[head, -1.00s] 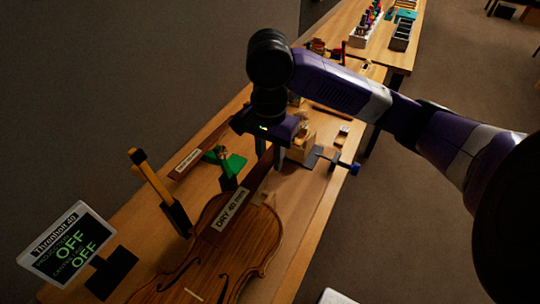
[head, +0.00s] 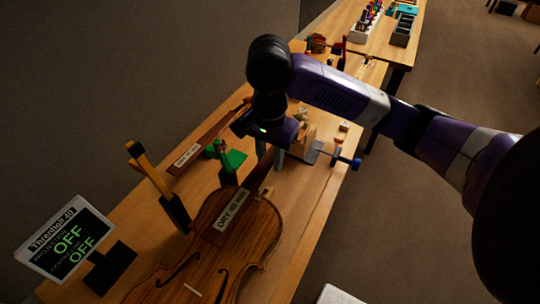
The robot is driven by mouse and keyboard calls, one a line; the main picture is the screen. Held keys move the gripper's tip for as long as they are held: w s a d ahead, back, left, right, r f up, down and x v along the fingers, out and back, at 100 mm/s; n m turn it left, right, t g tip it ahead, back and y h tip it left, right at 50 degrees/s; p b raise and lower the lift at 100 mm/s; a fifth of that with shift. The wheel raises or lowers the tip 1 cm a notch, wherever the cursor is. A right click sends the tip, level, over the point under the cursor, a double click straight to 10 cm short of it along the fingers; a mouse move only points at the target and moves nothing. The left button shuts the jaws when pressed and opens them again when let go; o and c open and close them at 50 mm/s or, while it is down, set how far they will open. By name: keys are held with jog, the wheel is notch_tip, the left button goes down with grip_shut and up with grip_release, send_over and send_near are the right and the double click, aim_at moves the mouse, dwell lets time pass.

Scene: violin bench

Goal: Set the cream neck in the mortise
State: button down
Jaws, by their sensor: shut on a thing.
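The violin body (head: 215,255) lies face up on the bench, its upper end toward my gripper. My gripper (head: 269,160) points down just beyond that end, with its fingers shut on a wooden piece. That piece appears to be the neck (head: 257,179), a brownish strip in this dim light, running from between the fingers toward the violin's upper edge. A label reading "DRY 40 min" (head: 229,210) lies in line with it over the violin's top. The mortise is hidden, and I cannot tell whether the neck's heel is in it.
Left of the violin are a yellow-and-black clamp (head: 160,185), a green stand (head: 228,162) and another labelled dark neck (head: 205,137). A blue-ended clamp (head: 345,160) sits at the right edge. A display (head: 68,243) reading OFF stands front left.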

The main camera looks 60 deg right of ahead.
jog(key=shift+f, duration=0.55)
jog(key=shift+p, duration=0.3)
dwell(0.5)
jog(key=shift+f+b, duration=0.75)
jog(key=shift+f, duration=0.55)
jog(key=shift+p, duration=0.45)
dwell(0.6)
jog(key=c, duration=1)
grip_release()
jog(key=shift+r+p, duration=0.6)
jog(key=shift+r, duration=3.3)
